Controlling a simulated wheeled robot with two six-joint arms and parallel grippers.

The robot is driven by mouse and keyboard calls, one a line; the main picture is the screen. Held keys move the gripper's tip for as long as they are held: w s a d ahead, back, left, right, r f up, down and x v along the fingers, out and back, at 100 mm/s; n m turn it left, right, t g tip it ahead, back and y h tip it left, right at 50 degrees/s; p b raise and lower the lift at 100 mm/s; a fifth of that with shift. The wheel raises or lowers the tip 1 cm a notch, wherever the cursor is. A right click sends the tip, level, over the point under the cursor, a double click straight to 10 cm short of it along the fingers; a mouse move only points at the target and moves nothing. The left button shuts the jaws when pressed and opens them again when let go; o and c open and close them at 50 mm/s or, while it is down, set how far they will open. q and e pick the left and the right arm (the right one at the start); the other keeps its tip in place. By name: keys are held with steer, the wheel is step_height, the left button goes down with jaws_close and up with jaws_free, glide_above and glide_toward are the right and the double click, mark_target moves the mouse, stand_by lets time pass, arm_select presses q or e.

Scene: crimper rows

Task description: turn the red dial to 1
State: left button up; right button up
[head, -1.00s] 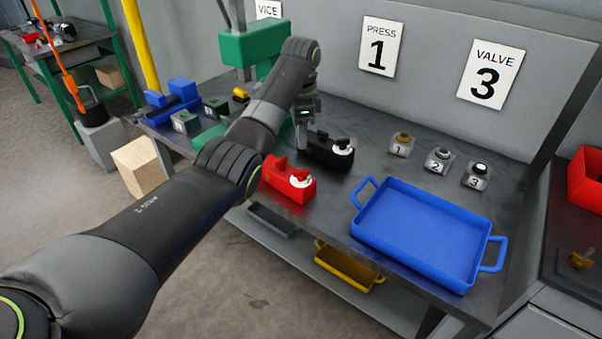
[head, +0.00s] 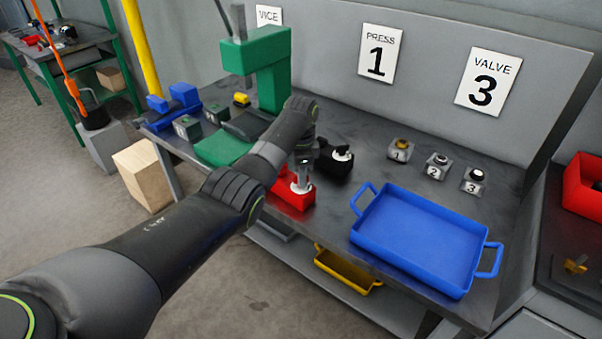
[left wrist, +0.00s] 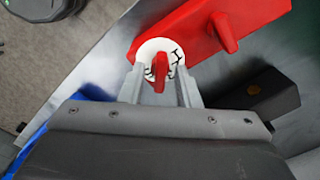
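The red crimper (head: 292,199) lies near the bench's front edge. Its white dial (head: 303,187) has a red pointer knob (left wrist: 160,72) and dark marks that I cannot read as numbers. My left gripper (head: 303,178) is right over the dial, pointing down. In the left wrist view the gripper (left wrist: 161,84) is open, with one finger on each side of the knob and a gap on both sides. The red body (left wrist: 205,30) also shows there with a raised red lever. Part of the red crimper is hidden behind my left forearm. My right gripper is not in view.
A black crimper (head: 337,162) with a white dial stands just behind the red one. A blue tray (head: 365,232) is to the right. Three numbered buttons (head: 437,167) line the back, and a green press (head: 272,80) stands behind my arm. Bare bench lies between the buttons and tray.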

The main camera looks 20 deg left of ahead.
arm_select(q)
jaws_close()
